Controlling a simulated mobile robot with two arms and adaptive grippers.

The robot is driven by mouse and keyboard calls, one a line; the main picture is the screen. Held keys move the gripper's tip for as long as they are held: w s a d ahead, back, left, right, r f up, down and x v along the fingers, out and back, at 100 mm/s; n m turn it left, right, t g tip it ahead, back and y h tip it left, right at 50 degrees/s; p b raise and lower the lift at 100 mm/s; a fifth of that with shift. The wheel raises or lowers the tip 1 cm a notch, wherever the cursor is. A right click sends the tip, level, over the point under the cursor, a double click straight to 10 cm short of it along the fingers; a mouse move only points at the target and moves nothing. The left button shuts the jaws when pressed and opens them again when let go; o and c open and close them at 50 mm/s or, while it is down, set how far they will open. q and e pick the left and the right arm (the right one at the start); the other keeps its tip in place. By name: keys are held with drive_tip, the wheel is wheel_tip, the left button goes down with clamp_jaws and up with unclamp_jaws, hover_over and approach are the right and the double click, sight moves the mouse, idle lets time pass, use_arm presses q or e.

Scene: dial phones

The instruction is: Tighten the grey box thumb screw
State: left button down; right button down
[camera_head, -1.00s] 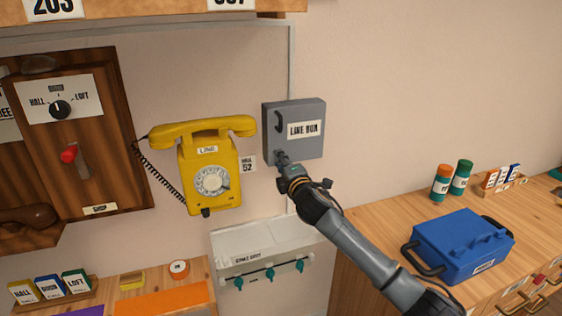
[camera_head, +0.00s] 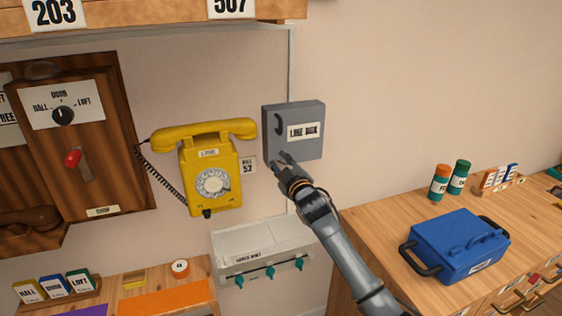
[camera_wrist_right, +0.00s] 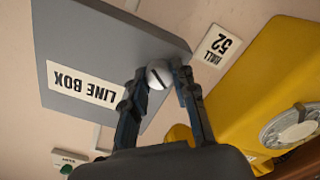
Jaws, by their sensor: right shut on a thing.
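The grey line box (camera_head: 307,145) is mounted on the wall right of the yellow phone. It also shows upside down in the right wrist view (camera_wrist_right: 100,38). The thumb screw (camera_wrist_right: 158,74) is a round pale knob with a dark slot, at the box's lower edge. My right gripper (camera_wrist_right: 160,70) has a finger on each side of the screw and is shut on it. In the head view the right gripper (camera_head: 281,162) is at the box's lower left corner and hides the screw. My left gripper is not in view.
A yellow dial phone (camera_head: 211,170) hangs close on the left of the box. A white panel with teal knobs (camera_head: 263,248) is below. A blue case (camera_head: 458,245) stands on the wooden counter (camera_head: 385,222) at right. The wall right of the box is bare.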

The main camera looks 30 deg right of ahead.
drive_tip(key=m+p, duration=0.1)
drive_tip(key=m, duration=0.4)
drive_tip(key=shift+m+p, duration=0.3)
drive_tip(key=shift+p, duration=0.1)
drive_tip(key=shift+m+p, duration=0.6)
drive_tip(key=shift+m, duration=1.2)
drive_tip(key=shift+f, duration=0.1)
drive_tip(key=c, duration=1.1)
unclamp_jaws()
drive_tip(key=shift+o, duration=0.2)
drive_tip(key=v, duration=1.2)
drive_tip(key=shift+d+f, duration=0.1)
